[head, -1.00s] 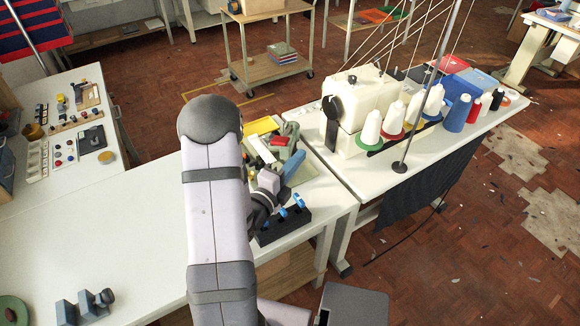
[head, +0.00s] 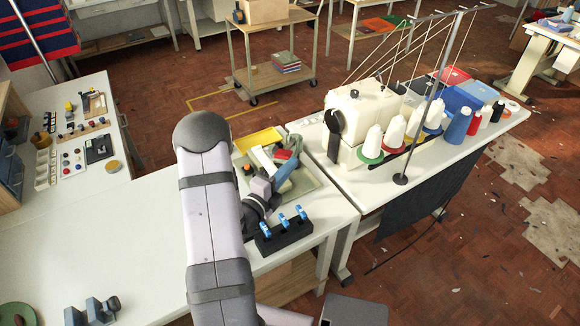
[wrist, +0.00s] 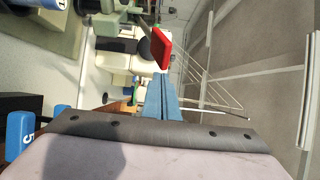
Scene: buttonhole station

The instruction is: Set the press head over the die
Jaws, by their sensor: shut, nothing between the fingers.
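My gripper (head: 287,174) is shut and empty above the tray's right part; its blue-grey fingers point away in the wrist view (wrist: 164,97). Beyond them is a red part (wrist: 160,48) beside cream and dark machine parts. In the head view the red part (head: 283,155) lies close to the fingers, by a pale cream body (head: 262,160) and a grey-green body (head: 287,146). I cannot tell which piece is the press head or the die; my arm and gripper hide part of that area.
A black rack (head: 285,236) with several blue pieces stands in front of the tray (head: 307,184). A yellow bin (head: 260,141) is behind. A sewing machine (head: 362,112) and thread cones stand right. Grey blocks (head: 95,312) lie front left. The left tabletop is largely clear.

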